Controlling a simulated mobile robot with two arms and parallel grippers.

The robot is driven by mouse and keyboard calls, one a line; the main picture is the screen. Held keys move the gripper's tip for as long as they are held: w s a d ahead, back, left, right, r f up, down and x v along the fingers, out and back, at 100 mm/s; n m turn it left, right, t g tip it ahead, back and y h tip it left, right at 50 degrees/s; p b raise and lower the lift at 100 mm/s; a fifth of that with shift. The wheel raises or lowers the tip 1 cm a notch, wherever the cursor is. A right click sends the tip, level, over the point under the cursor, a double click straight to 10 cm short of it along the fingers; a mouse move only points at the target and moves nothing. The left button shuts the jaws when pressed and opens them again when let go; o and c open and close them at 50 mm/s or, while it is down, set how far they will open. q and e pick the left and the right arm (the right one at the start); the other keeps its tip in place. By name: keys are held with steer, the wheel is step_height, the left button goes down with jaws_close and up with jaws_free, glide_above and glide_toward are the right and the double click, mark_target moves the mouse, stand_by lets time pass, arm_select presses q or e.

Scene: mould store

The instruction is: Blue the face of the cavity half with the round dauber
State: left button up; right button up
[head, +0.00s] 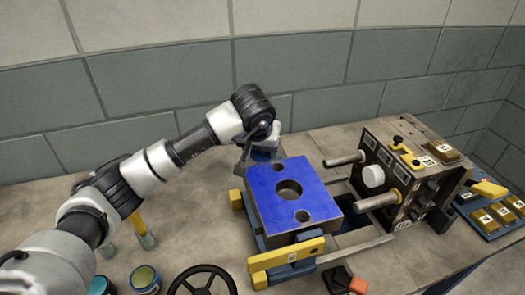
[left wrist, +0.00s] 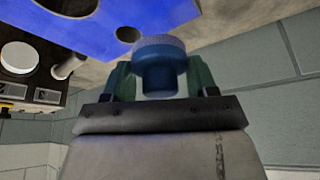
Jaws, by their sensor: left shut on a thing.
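The cavity half (head: 252,216) lies on its supports with its face up, a block with a large round hole in the middle and smaller holes. Its face (head: 275,178) looks blue all over; part of it shows in the left wrist view (left wrist: 75,22). My left gripper (head: 262,152) is at the block's far edge, shut on the round dauber (left wrist: 160,68). The dauber has a round pale-edged head and a blue body between the green fingers; in the head view it is mostly hidden. I cannot tell whether it touches the face. My right gripper is out of view.
The other mould half (head: 400,172), with pins and a white round core (head: 373,176), stands right of the block. A yellow clamp bar (head: 287,258) is in front. Jars (head: 146,279), a black handwheel (head: 203,284) and a blue tray (head: 462,207) stand around. Bare bench shows at left.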

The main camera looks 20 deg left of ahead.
arm_select(q)
steer(key=shift+w+r+p, duration=0.15)
steer(key=shift+r+p, duration=0.3)
steer(key=shift+r, duration=0.4)
step_height(320, 180, up, 2)
steer(key=shift+p, duration=0.55)
